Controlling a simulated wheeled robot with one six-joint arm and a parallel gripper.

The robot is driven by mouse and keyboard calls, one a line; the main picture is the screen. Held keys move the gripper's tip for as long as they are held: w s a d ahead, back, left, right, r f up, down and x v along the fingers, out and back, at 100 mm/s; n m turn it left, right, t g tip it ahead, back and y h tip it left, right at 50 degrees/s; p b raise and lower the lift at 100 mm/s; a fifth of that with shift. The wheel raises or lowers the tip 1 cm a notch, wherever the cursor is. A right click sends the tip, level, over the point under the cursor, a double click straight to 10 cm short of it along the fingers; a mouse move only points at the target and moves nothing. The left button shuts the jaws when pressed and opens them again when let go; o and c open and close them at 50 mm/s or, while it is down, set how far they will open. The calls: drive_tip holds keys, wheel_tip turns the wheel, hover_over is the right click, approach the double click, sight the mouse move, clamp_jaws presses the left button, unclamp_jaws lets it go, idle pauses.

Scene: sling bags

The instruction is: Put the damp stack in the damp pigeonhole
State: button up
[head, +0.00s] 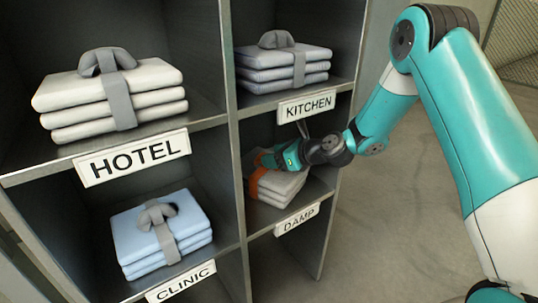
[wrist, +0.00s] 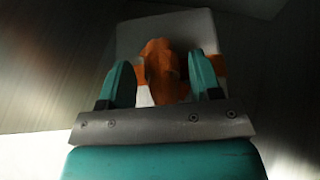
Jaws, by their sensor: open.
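The damp stack (head: 279,186), pale folded cloth with an orange band, sits inside the damp pigeonhole (head: 262,219), the lower right compartment with the DAMP label (head: 298,219). My gripper (head: 262,158) reaches into this compartment over the stack, and its fingertips are partly hidden in the head view. In the wrist view, my open gripper (wrist: 162,80) has one teal finger on each side of the orange knot (wrist: 165,70) of the band. I cannot tell whether the fingers touch the knot.
A grey shelf unit holds a white stack (head: 110,95) over the HOTEL label, a blue-grey stack (head: 283,64) over KITCHEN and a light blue stack (head: 160,232) over CLINIC. Compartment walls and the shelf above hem in my gripper. Bare floor (head: 400,220) lies to the right.

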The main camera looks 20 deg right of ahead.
drive_tip(key=p+v, duration=0.2)
drive_tip(key=v, duration=0.7)
drive_tip(key=shift+s, duration=0.25)
drive_tip(key=shift+d+r, duration=0.1)
